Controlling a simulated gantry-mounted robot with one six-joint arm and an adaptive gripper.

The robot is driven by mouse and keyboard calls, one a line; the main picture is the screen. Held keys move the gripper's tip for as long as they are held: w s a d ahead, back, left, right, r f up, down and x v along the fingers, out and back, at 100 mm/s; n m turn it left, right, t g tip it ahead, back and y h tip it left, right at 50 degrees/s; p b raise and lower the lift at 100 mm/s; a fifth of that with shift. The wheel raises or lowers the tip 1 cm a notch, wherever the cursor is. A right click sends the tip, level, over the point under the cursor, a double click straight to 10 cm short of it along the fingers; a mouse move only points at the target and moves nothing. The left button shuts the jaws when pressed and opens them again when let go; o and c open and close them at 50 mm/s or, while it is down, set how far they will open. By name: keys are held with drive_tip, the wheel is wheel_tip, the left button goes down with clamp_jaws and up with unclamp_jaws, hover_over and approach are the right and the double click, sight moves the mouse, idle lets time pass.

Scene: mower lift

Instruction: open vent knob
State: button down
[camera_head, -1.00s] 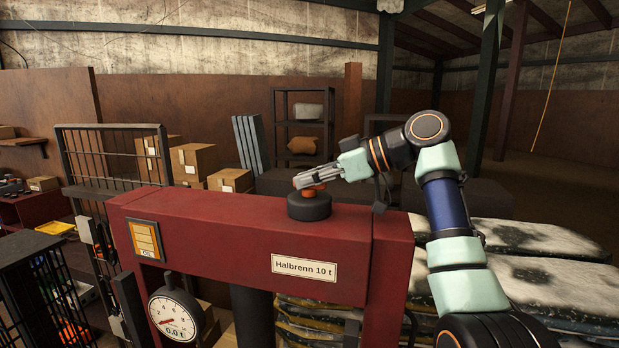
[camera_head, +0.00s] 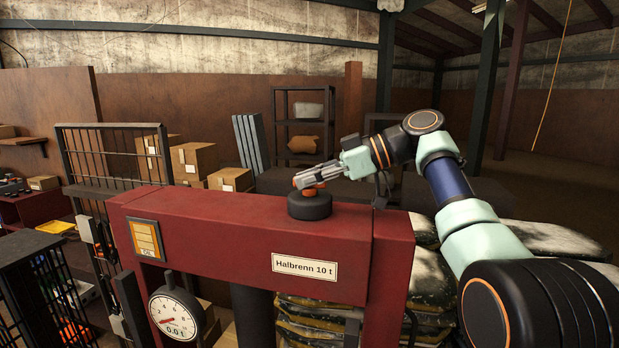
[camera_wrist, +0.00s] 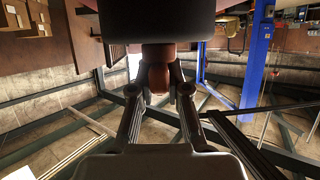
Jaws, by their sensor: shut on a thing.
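The vent knob (camera_wrist: 158,72) is a small orange-brown piece joined to a thick black round cap (camera_head: 310,205) on top of the red press beam. In the head view the orange knob (camera_head: 309,187) is partly hidden by my fingers. My gripper (camera_head: 304,180) reaches in from the right, lying nearly level just above the black cap, and is shut on the knob. In the wrist view my gripper's two fingers (camera_wrist: 158,90) stand on either side of the knob, with the black cap filling the top of the picture.
Stacked sacks (camera_head: 310,325) stand behind the press. A barred gate (camera_head: 105,155) and cardboard boxes (camera_head: 195,160) are at left.

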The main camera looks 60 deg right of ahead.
drive_tip(key=c, duration=1.1)
unclamp_jaws()
drive_tip(key=shift+c, duration=0.2)
drive_tip(key=shift+w+d+m+h, duration=0.15)
drive_tip(key=shift+m+h, duration=0.15)
drive_tip(key=shift+h, duration=0.2)
